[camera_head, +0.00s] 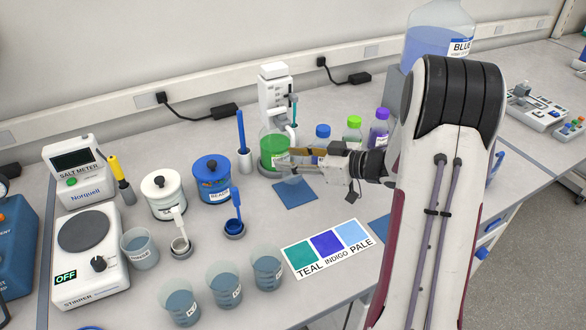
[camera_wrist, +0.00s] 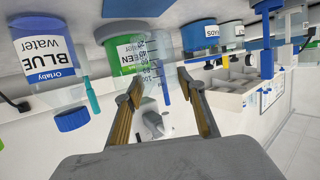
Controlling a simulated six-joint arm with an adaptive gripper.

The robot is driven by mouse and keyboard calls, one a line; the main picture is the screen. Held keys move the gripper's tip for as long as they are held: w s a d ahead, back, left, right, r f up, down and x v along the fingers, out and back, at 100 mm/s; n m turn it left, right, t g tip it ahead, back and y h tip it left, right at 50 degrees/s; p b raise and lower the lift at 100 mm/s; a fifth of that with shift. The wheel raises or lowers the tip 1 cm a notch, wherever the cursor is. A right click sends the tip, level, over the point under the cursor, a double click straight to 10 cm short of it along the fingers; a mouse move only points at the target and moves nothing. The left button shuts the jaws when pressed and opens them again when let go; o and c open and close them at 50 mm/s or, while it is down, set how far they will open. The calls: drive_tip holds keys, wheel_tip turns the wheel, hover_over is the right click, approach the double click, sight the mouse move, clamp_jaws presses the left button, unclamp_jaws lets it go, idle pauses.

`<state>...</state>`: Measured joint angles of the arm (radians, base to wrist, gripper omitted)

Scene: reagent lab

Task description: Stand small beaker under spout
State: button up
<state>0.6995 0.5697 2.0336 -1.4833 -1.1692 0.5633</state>
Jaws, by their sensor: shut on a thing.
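A clear graduated small beaker (camera_wrist: 165,68) is between the two fingers of my gripper (camera_wrist: 165,92) in the wrist view. In the head view my gripper (camera_head: 284,161) is shut on it beside the front of the green reagent bottle (camera_head: 270,146); the beaker (camera_head: 291,178) is faint there and partly hidden by the fingers. The bottle carries a tall white dispenser (camera_head: 273,88) with a spout on its right side. A blue mat (camera_head: 295,194) lies on the bench just in front. Whether the beaker is exactly below the spout I cannot tell.
Capped bottles with blue (camera_head: 322,131), green (camera_head: 354,122) and purple (camera_head: 382,114) lids stand right of the dispenser. White (camera_head: 163,191) and blue (camera_head: 213,178) jars stand left. Several larger beakers (camera_head: 224,294) and a colour card (camera_head: 327,250) are in front.

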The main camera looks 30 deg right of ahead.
drive_tip(key=shift+f, duration=1.7)
drive_tip(key=shift+f, duration=0.15)
drive_tip(key=o, duration=1)
drive_tip(key=shift+r, duration=0.2)
drive_tip(key=shift+v, duration=6.05)
